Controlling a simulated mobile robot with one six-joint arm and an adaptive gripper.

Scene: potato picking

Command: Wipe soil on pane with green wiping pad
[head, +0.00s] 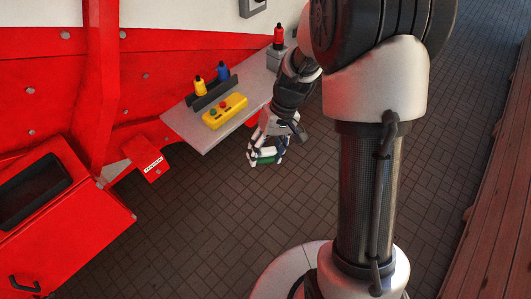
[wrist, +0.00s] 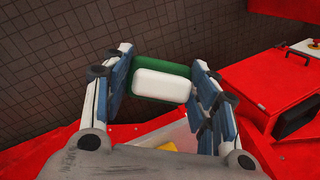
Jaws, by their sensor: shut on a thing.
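The green wiping pad (wrist: 140,88) has a white block on its near side. My gripper (wrist: 163,66) is shut on it, with the pad between the two fingers. In the head view the pad (head: 265,160) hangs in the gripper over the dark floor, off the shelf's front corner. A dark pane (head: 34,190) is set in the red cabinet at the lower left, well apart from the pad. Part of this dark pane (wrist: 296,116) also shows at the right of the wrist view. I cannot make out soil on it.
A grey shelf (head: 195,132) holds a yellow button box (head: 224,111), yellow and blue bottles in a dark rack (head: 212,93) and a red bottle (head: 278,37) on a grey block. A red box (head: 147,158) sits left of the shelf. Floor before the cabinet is clear.

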